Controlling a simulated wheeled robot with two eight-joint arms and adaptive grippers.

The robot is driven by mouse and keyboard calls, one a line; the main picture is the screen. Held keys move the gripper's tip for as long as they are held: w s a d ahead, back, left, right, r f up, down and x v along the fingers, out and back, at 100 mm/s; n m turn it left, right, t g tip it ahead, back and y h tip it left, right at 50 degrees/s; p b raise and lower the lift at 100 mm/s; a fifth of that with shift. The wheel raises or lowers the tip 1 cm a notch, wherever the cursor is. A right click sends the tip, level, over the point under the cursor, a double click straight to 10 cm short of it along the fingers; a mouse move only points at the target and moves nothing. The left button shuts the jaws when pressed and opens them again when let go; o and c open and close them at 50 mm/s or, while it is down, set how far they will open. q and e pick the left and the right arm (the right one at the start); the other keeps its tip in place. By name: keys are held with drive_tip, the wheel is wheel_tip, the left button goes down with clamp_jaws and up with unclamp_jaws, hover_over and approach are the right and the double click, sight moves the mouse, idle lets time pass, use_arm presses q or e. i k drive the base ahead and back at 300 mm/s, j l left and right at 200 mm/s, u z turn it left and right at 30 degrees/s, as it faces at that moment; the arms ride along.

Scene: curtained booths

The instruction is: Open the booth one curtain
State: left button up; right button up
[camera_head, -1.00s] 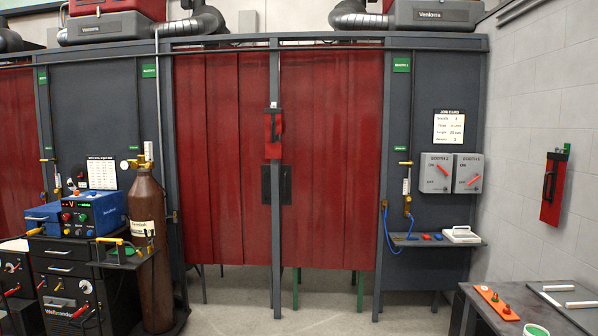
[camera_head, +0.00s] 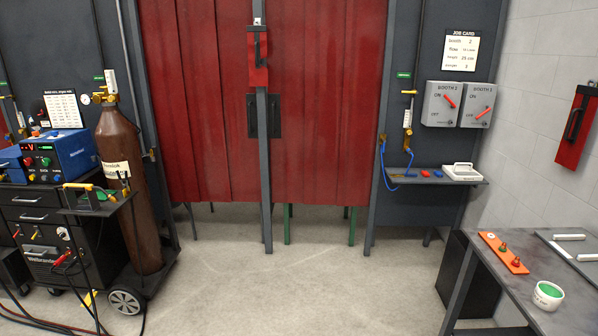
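Two closed red curtains hang side by side, a left curtain (camera_head: 200,120) and a right curtain (camera_head: 325,120), with a grey post (camera_head: 267,190) between them. A red piece with a black handle (camera_head: 258,58) is on the upper post, and a black plate (camera_head: 276,116) sits at the post below it. I cannot tell from this view which curtain belongs to booth one. Neither of my grippers is in view.
A blue welder (camera_head: 55,155) on a cart and a brown gas cylinder (camera_head: 127,185) stand at left. At right are switch boxes (camera_head: 442,104), a small shelf (camera_head: 400,178) and a grey table (camera_head: 515,285). The floor (camera_head: 270,290) before the curtains is clear.

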sight(285, 20)
drive_tip(key=i, duration=2.45)
